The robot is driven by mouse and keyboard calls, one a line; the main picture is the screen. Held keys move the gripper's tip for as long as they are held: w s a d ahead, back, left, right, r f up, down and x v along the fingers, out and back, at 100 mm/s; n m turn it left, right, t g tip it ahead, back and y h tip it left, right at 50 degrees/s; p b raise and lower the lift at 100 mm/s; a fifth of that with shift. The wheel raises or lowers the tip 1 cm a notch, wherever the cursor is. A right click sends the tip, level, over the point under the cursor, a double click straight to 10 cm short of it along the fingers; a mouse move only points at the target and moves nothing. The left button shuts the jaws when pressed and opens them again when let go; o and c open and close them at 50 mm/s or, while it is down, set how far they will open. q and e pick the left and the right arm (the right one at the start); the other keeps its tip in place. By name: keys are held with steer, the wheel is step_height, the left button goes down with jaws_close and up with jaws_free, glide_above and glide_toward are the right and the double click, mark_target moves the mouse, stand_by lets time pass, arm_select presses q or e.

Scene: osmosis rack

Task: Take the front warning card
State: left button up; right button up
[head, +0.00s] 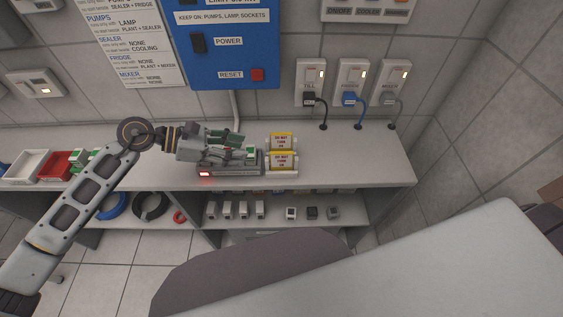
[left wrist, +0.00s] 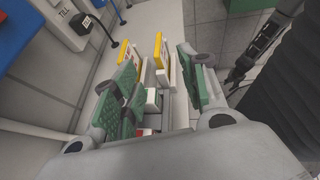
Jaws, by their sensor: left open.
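Two yellow-and-white warning cards stand one behind the other on the shelf. The front warning card (head: 281,162) is nearer to me, and the back warning card (head: 281,141) is nearer the wall. My left gripper (head: 246,145) is open just left of the cards, its fingers pointing right. In the left wrist view, my left gripper (left wrist: 160,80) has its green finger pads spread apart. The front card (left wrist: 161,50) shows ahead in the gap between them; the back card (left wrist: 124,54) is toward the left finger. I see no contact.
A grey device with a red display (head: 205,174) lies under the gripper. Plugs with cables (head: 310,98) sit in wall sockets behind the shelf. White and red bins (head: 57,165) stand at left. The shelf's right end is bare.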

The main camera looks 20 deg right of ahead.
mark_target(277, 153)
steer(key=shift+s, duration=0.15)
arm_select(q)
steer(key=p+x, duration=0.1)
steer(key=x, duration=0.6)
steer(key=shift+d, duration=0.2)
steer(key=shift+d+f, duration=0.25)
steer(key=shift+d, duration=0.25)
arm_select(e)
steer(key=shift+s+a+r, duration=0.25)
steer(key=shift+a+r, duration=0.05)
steer(key=shift+a, duration=0.15)
steer(key=shift+s+a+r, duration=0.2)
steer(key=shift+a+r, duration=0.05)
steer(key=shift+a, duration=0.2)
arm_select(q)
steer(key=shift+d+f, duration=0.1)
steer(key=shift+d, duration=0.05)
